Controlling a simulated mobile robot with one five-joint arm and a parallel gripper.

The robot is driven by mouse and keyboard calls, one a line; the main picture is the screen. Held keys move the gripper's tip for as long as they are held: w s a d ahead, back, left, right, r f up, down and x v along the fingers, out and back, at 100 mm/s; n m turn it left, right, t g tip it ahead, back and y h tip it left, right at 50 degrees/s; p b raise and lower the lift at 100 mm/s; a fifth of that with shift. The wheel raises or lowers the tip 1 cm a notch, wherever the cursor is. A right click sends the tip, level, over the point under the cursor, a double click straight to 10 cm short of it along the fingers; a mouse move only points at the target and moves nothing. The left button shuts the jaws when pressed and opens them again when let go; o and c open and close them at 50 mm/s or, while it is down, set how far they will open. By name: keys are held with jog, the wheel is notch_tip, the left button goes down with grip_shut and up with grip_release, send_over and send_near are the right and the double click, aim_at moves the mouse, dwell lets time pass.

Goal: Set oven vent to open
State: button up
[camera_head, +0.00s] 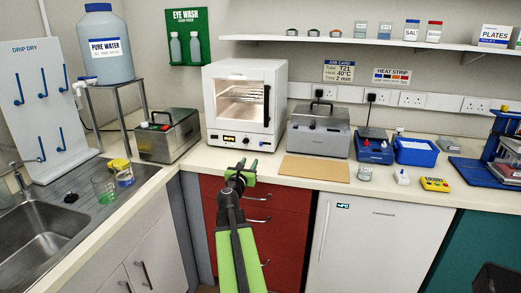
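The white oven (240,121) stands against the wall on the worktop, left of the picture's centre. Its door is shut and its lit inside with wire shelves shows through the window. A dark handle (266,105) is on the right of the door. A control panel (232,139) with a small display and knobs runs below the door. The vent is too small to make out, or hidden. My gripper (248,163) is in front of and below the oven, near the worktop's front edge. Its two fingers are apart with nothing between them, and it appears clear of the oven.
A steel bath (168,137) stands left of the oven and a lidded grey bath (318,132) right of it. A brown board (314,169) lies on the worktop. A blue tub (415,152) is farther right. A shelf (330,41) runs above.

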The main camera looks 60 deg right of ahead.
aim_at(260, 144)
jog(key=x, duration=1.7)
jog(key=shift+f, duration=0.1)
jog(key=shift+a, duration=0.1)
grip_shut()
dwell(0.4)
